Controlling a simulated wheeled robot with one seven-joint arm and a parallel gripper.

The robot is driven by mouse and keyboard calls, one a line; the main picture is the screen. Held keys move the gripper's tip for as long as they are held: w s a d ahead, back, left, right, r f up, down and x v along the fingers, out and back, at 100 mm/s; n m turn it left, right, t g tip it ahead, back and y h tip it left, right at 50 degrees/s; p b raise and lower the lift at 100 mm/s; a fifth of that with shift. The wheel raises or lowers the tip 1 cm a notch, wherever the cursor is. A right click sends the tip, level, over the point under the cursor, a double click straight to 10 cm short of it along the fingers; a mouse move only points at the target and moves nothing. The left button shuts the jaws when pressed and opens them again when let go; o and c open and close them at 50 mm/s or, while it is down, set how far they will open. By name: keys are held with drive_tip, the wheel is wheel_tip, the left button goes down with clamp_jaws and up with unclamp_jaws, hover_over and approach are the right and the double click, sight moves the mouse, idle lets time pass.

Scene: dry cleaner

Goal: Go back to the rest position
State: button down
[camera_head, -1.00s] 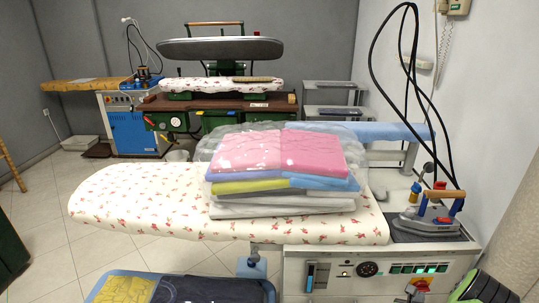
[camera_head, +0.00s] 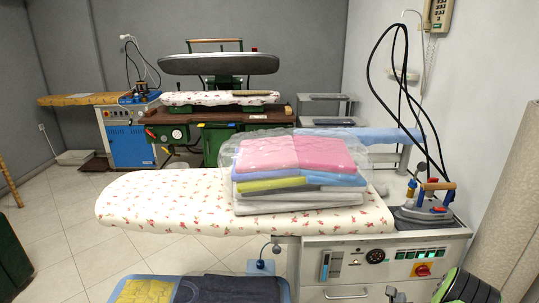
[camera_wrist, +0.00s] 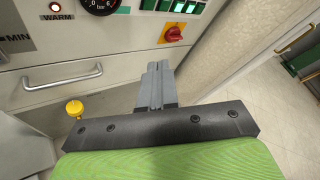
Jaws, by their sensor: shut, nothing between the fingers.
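My gripper (camera_wrist: 158,75) is shut and empty in the wrist view. Its two grey fingers touch along their length, in front of the ironing station's control panel, below the red and yellow switch (camera_wrist: 174,35). A green and black part of my arm (camera_head: 465,288) shows at the bottom right of the head view. No resting place for the arm can be told from the frames.
The floral ironing board (camera_head: 150,200) carries a bagged stack of folded clothes (camera_head: 295,165). An iron (camera_head: 430,207) stands at its right end. A blue tray (camera_head: 205,277) with folded cloth is in front. A drawer handle (camera_wrist: 62,77) and yellow knob (camera_wrist: 74,107) are near my gripper.

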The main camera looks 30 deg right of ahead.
drive_tip(key=w+a+r+n+t+y+p, duration=0.2)
drive_tip(key=w+a+r+n+t+y, duration=0.3)
drive_tip(key=w+a+r+n, duration=0.6)
drive_tip(key=w+a+r+n+y+p, duration=0.2)
drive_tip(key=w+a+r+n+y, duration=0.1)
drive_tip(key=a+r+n, duration=0.45)
drive_tip(key=w+a+r+n+y+p, duration=0.1)
drive_tip(key=w+a+r+n+y, duration=0.25)
drive_tip(key=a+r+n, duration=0.35)
drive_tip(key=s+a+r+n+g+y+p, duration=0.1)
drive_tip(key=s+a+r+n+g+p, duration=0.1)
drive_tip(key=s+a+r+n, duration=0.4)
drive_tip(key=s+a+r+n+g+p, duration=0.15)
drive_tip(key=s+a+n, duration=0.25)
drive_tip(key=a, duration=0.5)
drive_tip(key=s+a+r+n+g+p, duration=0.1)
drive_tip(key=s+a+r+n, duration=0.1)
drive_tip(key=s, duration=0.5)
drive_tip(key=s+a+r+n+g+p, duration=0.1)
drive_tip(key=s+a+r+n, duration=0.1)
drive_tip(key=s+n, duration=0.3)
drive_tip(key=shift+s+y, duration=0.35)
drive_tip(key=shift+s, duration=0.85)
